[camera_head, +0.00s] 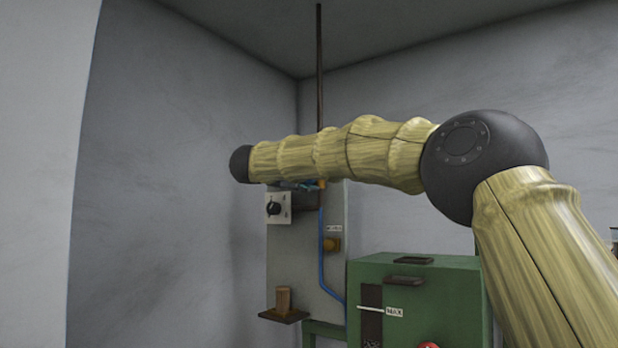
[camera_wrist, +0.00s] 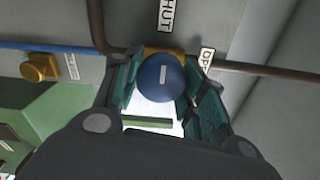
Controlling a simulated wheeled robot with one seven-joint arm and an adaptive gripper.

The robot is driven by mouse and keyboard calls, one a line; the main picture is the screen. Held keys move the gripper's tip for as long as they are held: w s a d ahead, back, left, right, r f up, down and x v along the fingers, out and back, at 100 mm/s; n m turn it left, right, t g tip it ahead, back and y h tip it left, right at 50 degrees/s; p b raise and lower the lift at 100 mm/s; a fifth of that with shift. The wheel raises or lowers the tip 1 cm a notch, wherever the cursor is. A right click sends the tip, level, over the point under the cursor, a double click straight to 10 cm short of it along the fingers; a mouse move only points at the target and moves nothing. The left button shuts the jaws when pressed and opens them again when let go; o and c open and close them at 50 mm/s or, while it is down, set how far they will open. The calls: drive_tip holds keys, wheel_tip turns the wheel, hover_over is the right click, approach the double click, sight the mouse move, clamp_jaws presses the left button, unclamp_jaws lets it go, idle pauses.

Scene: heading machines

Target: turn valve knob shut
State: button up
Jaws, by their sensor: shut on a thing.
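The valve knob (camera_wrist: 162,84) is a round blue knob with a short pale mark on its face, on a yellow-orange body on the brown pipe. In the wrist view my gripper (camera_wrist: 160,92) has its teal fingers on both sides of the knob, shut on it. A label ending in "HUT" (camera_wrist: 167,14) sits above the knob, and one starting "OP" (camera_wrist: 206,60) sits to its right. In the head view my arm hides most of the knob; a bit of the orange valve body (camera_head: 322,184) shows below the forearm.
A grey panel (camera_head: 289,240) carries a black dial (camera_head: 274,208) on a white plate and a yellow knob (camera_head: 331,245). A blue hose (camera_head: 322,262) runs down it. A green machine (camera_head: 420,295) with a "MAX" label stands in front at right.

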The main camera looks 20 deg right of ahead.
drive_tip(key=shift+a+f, duration=0.1)
drive_tip(key=shift+f, duration=0.05)
drive_tip(key=o, duration=1)
drive_tip(key=shift+w+a, duration=0.1)
drive_tip(key=shift+o, duration=0.2)
drive_tip(key=v, duration=1.2)
